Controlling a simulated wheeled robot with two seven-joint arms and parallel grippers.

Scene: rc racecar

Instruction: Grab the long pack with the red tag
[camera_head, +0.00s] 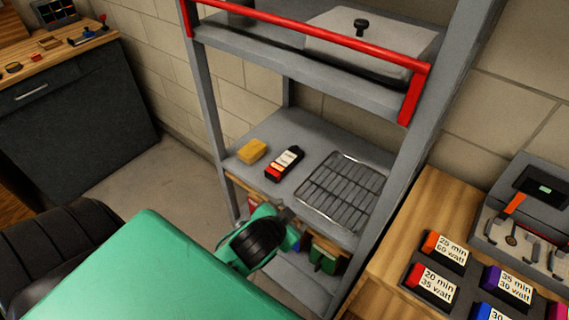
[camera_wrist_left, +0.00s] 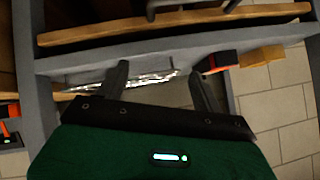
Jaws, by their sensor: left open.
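A long black pack with a white label and a red tag (camera_head: 284,163) lies on the grey middle shelf (camera_head: 310,152). In the left wrist view the red-and-black pack (camera_wrist_left: 217,62) shows at the shelf edge, beyond the right finger. My left gripper (camera_head: 288,214) is in front of and below the shelf's front edge, apart from the pack. In the wrist view its two fingers (camera_wrist_left: 159,70) are spread with nothing held between them. A shorter pack with a red tag (camera_head: 431,287) sits on the right bench. My right gripper is not in view.
A yellow sponge (camera_head: 252,151) lies left of the long pack and a wire rack (camera_head: 343,190) lies right of it. A red bar (camera_head: 320,36) crosses the upper shelf. Shelf posts stand at both sides. Several other packs, one with an orange tag (camera_head: 443,251), fill the right bench.

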